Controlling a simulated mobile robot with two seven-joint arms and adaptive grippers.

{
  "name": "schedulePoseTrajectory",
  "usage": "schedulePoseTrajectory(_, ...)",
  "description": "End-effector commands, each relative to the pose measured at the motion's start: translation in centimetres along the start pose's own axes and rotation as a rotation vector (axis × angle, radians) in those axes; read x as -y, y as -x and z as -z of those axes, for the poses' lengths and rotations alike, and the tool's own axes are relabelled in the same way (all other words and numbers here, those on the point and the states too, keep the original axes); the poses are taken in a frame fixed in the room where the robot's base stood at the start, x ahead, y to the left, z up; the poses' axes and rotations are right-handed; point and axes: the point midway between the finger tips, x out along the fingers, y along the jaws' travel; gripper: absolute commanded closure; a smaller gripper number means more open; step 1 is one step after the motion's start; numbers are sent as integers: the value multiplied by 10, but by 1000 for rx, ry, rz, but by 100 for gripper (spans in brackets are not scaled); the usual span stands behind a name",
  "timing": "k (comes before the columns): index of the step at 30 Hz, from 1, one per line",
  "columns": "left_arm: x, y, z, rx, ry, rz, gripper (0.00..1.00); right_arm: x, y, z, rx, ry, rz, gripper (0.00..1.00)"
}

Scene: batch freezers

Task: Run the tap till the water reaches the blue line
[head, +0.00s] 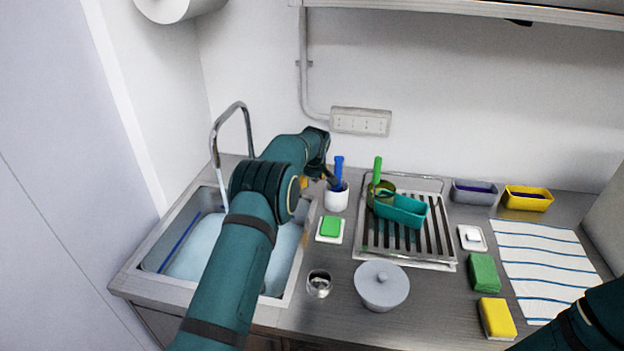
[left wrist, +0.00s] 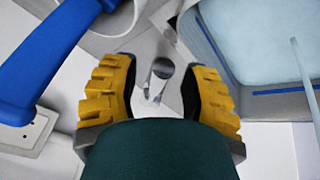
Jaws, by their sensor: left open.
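The sink basin (head: 145,262) at the left holds pale blue water (head: 200,252). The blue line (head: 180,243) runs along its left wall; in the left wrist view the line (left wrist: 275,92) shows just above the water's edge. The arched chrome tap (head: 236,106) stands behind the basin, its base hidden by my arm. My left gripper (head: 314,182) is open behind the basin's right side. In the left wrist view a metal lever-like part (left wrist: 160,72) lies between its yellow fingers; contact is unclear. A thin pale streak (left wrist: 303,70) crosses the water; I cannot tell if it is the stream.
A white cup (head: 336,199) with a blue-handled brush (head: 339,168) stands close by my left gripper. A dish rack (head: 445,262) with a teal tub (head: 402,211) is further right. A lidded grey pot (head: 382,285) and sponges stand on the counter.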

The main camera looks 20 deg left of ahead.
Motion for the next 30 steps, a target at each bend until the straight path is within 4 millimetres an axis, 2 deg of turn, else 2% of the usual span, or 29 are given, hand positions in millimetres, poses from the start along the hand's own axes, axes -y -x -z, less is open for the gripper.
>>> schedulePoseTrajectory(12,-1,78,0,-1,0,-2,55,0,0,0,0,0,0,0)
schedulePoseTrajectory(16,0,98,0,-1,0,-1,55,0,0,0,0,0,0,0)
schedulePoseTrajectory(22,0,113,0,1,1,1,55,0,0,0,0,0,0,0)
schedulePoseTrajectory(30,1,115,0,1,1,1,55,0,0,0,0,0,0,0)
